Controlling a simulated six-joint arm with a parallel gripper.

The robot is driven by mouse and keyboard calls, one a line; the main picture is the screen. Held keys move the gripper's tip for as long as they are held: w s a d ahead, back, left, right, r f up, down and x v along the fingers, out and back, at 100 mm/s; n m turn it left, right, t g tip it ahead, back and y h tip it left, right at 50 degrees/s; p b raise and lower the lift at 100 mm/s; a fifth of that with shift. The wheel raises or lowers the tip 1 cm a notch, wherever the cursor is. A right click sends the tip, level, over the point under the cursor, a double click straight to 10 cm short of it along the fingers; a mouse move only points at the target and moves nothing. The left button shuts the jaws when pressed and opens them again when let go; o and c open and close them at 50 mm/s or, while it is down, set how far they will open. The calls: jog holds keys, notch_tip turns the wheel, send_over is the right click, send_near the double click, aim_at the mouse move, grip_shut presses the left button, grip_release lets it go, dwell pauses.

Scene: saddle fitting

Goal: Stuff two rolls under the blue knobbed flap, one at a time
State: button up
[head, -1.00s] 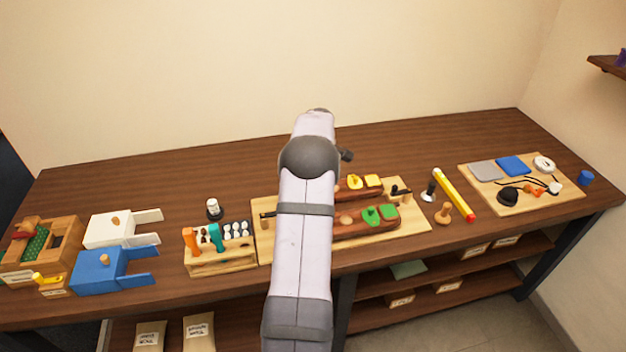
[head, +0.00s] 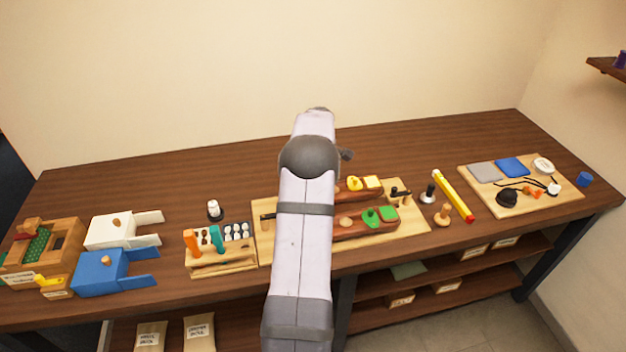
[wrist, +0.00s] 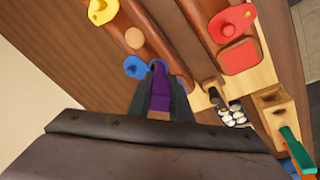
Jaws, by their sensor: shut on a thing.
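The blue knobbed flap (wrist: 137,67) shows in the wrist view on a brown padded bar, just left of my jaw tips. My gripper (wrist: 160,78) is shut on a purple object (wrist: 160,92) that looks like a handle. Its lower end is hidden, so I cannot tell whether it touches the flap or bar. My arm hides the blue flap and my jaws in the head view. Whether anything lies under the flap cannot be seen.
A yellow flap (wrist: 103,10) and a red flap (wrist: 232,22) lie near the blue one. A green flap (head: 371,216) is farther right on the board (head: 415,231). Orange (head: 192,242) and teal (head: 216,238) handles stand up from the rack. The back of the table is clear.

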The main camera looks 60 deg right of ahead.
jog(key=shift+r+p, duration=2.2)
jog(key=shift+r, duration=1.25)
